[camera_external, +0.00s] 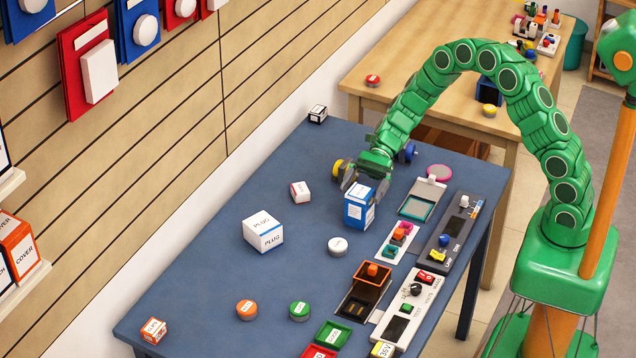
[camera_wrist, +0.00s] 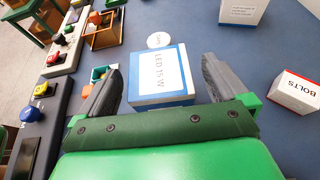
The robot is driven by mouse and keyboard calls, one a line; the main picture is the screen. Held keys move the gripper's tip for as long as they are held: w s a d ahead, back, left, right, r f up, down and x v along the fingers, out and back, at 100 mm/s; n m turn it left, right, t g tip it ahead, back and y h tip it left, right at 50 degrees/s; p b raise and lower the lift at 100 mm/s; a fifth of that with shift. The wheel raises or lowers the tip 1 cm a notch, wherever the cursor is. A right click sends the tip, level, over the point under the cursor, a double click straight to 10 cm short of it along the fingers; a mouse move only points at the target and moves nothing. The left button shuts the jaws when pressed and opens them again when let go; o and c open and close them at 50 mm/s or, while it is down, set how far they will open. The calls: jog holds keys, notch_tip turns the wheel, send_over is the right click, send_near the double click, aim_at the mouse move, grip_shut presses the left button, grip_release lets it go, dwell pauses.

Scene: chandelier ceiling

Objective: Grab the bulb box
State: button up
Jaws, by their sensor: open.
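The bulb box is a blue and white box (camera_external: 358,209) standing on the blue table, right of its middle. In the wrist view this box (camera_wrist: 160,77) reads "LED 15 W" on its white top. My gripper (camera_external: 365,184) is just above and behind the box, pointing down at it. In the wrist view my gripper (camera_wrist: 163,84) is open, with one dark finger on either side of the box. Gaps show between the fingers and the box. I cannot tell how far down its sides the fingertips reach.
A small bolts box (camera_wrist: 299,91) lies to the right in the wrist view. A larger plug box (camera_external: 263,233) and a white round cap (camera_external: 338,246) stand nearby on the table (camera_external: 200,290). Several control panels and trays line the right edge, including a teal tray (camera_external: 417,208).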

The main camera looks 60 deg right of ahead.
aim_at(355, 203)
jog(key=x, duration=0.3)
jog(key=shift+a, duration=0.3)
jog(key=c, duration=1.1)
jog(key=shift+o, duration=0.2)
